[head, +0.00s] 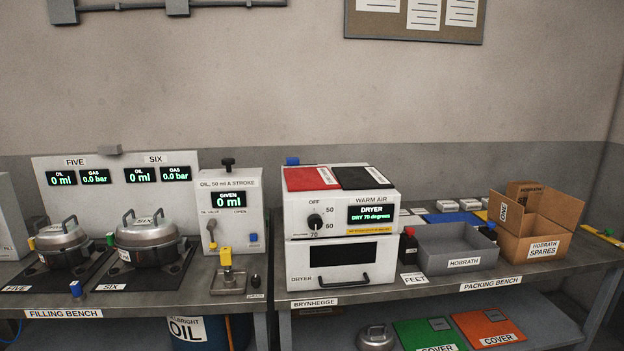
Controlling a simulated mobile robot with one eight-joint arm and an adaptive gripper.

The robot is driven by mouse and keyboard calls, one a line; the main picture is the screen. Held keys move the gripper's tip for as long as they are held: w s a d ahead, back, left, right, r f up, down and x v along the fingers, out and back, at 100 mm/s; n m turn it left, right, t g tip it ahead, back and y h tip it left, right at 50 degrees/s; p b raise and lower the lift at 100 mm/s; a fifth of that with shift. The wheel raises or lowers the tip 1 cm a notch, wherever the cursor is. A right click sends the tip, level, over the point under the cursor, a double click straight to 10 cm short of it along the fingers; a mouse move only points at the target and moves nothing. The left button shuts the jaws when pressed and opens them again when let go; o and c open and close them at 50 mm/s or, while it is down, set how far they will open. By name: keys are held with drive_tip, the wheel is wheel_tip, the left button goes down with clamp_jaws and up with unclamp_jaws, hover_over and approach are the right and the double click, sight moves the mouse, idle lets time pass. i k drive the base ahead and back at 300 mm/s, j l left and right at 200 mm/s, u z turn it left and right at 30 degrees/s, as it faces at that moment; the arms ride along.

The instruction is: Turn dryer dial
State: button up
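The dryer (341,239) is a white box at the left end of the packing bench. Its black dial (315,221) sits on the upper left of the front, with marks OFF, 50, 60 and 70 around it. The dial's pointer is too small to read surely. The dryer's screen (371,214) reads "DRYER DRY 70 degrees". Below is a dark window with a handle (344,281) under it, and the door looks shut. My gripper is not in view.
The oil dispenser (232,222) stands left of the dryer, its screen reading 0 ml. A black-and-red bottle (408,246), a grey tray (455,249) and a cardboard box (530,229) stand right of the dryer.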

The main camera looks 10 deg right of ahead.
sight(315, 221)
drive_tip(key=j+z, duration=0.25)
drive_tip(key=j, duration=0.45)
drive_tip(key=j+z, duration=0.25)
drive_tip(key=j, duration=0.45)
